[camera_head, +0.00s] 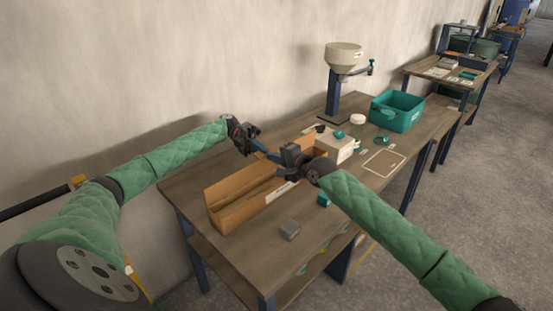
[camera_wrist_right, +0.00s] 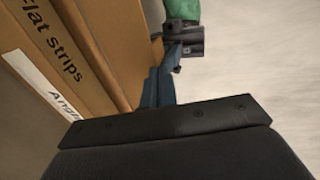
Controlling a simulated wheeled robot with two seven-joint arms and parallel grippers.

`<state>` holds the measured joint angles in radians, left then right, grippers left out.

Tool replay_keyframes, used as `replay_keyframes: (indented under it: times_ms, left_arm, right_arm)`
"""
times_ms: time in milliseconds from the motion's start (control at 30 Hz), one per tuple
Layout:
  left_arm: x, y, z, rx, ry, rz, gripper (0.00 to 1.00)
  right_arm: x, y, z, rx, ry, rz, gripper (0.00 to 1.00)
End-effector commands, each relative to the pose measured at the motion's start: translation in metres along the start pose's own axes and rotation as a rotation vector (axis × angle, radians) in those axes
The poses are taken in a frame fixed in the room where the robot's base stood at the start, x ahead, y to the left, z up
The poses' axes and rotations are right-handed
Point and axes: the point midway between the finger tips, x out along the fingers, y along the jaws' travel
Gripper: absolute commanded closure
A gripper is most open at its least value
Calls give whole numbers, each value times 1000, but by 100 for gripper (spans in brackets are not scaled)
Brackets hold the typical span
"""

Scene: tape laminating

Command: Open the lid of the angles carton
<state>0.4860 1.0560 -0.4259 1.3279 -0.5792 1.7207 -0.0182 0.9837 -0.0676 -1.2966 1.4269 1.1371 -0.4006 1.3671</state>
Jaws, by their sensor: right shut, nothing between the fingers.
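The long brown cartons lie together on the workbench in the head view; the angles carton (camera_head: 262,207) cannot be told clearly from its neighbour there. In the right wrist view, a white label starting "Angl" (camera_wrist_right: 62,97) is next to brown board printed "Flat strips" (camera_wrist_right: 40,40). My right gripper (camera_head: 279,160) is over the far part of the cartons; its blue fingers are shut and empty, close beside the brown board in the wrist view. My left gripper (camera_head: 262,150) is at the far side, close to the right one. Its fingertips are hard to make out.
A grey block (camera_head: 289,230) and a small teal block (camera_head: 323,200) lie in front of the cartons. A white box (camera_head: 338,150), a teal bin (camera_head: 398,112) and a hopper stand (camera_head: 343,60) are to the right. The wall is close behind the bench.

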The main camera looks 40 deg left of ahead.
Motion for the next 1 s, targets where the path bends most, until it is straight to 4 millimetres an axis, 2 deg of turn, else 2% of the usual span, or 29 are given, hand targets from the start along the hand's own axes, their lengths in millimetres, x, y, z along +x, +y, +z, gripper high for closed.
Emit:
replay_keyframes:
  times_ms: [33, 433, 700, 800, 833, 1000]
  left_arm:
    - [2, 8, -1, -10, 1, 4, 100]
    - [2, 8, -1, -9, 3, 3, 100]
    - [5, 7, -1, -7, 8, 0, 100]
    - [6, 6, -1, -5, 10, -1, 76]
    - [7, 6, -1, -5, 11, -1, 74]
    - [8, 4, 0, -3, 13, -4, 74]
  right_arm:
    - [0, 1, 0, 0, 0, 0, 100]
    - [12, -4, 1, 1, -1, 0, 100]
    - [14, -5, 1, -1, -1, -1, 100]
    - [14, -5, 1, -1, -1, -1, 100]
    - [14, -5, 2, -1, -2, 0, 100]
    - [14, -4, 2, -1, -2, 2, 100]
